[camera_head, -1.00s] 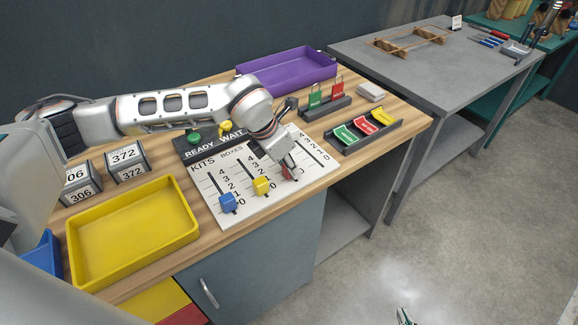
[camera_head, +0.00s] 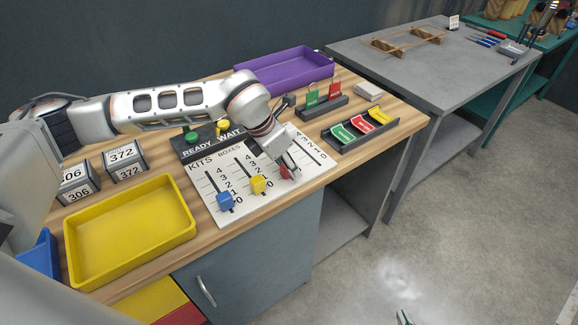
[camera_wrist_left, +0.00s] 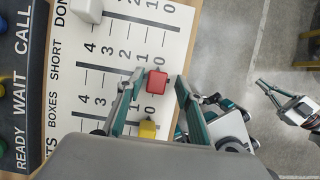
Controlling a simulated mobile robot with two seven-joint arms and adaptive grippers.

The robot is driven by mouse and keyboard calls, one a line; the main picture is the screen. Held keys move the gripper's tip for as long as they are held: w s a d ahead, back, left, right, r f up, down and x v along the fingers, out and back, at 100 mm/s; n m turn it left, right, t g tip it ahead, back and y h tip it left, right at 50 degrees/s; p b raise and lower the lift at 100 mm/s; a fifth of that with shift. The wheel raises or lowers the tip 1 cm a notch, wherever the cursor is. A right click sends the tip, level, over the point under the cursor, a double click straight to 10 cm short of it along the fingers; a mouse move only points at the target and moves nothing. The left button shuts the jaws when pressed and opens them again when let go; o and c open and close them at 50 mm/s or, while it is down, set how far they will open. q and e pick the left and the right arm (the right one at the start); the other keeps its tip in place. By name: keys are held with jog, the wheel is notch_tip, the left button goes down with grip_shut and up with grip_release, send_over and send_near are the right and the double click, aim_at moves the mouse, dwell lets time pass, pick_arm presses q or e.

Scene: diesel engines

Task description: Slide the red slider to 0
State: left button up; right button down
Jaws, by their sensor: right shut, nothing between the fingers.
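The red slider (camera_head: 284,172) is a small knob on the white slider board (camera_head: 229,211). In the left wrist view it (camera_wrist_left: 157,81) stands near the 0 end of its slot. My left gripper (camera_head: 291,171) is over the board, partly covering the slider in the head view. In the left wrist view its two fingers (camera_wrist_left: 161,88) are apart, with the red slider between them; I cannot tell whether either touches it. My right gripper (camera_head: 404,318) shows only its tips at the bottom edge, away from the board; it also shows in the left wrist view (camera_wrist_left: 269,88).
The yellow slider (camera_head: 258,184) and blue slider (camera_head: 225,202) stand close by. A white slider (camera_wrist_left: 86,10) is at another slot's 4 end. A yellow tray (camera_head: 130,272), a purple tray (camera_head: 328,72) and a dark card holder (camera_head: 385,133) surround the board.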

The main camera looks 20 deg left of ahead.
pick_arm(q)
jog(key=v, duration=1.1)
jog(key=shift+s+f, duration=0.1)
